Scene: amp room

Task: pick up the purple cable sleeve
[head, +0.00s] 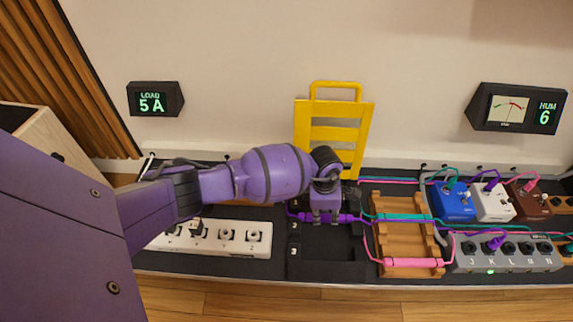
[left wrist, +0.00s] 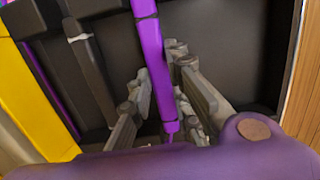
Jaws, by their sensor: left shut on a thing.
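The purple cable sleeve (head: 350,218) lies across the black slotted holder (head: 322,270) in the head view, with thin purple cable running from its ends. My left gripper (head: 326,216) comes down over it from above and is shut on it; the gripper hides the sleeve's middle. In the left wrist view the purple sleeve (left wrist: 149,50) runs between the two grey fingers of my left gripper (left wrist: 160,88). I cannot tell whether the sleeve is clear of the holder. My right gripper is not in view.
A wooden rack (head: 402,251) just right holds a teal sleeve (head: 402,217) and a pink sleeve (head: 413,263). Further right are pedals (head: 453,202) and a grey socket box (head: 508,262). A white power strip (head: 228,237) lies left. A yellow frame (head: 334,132) stands behind.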

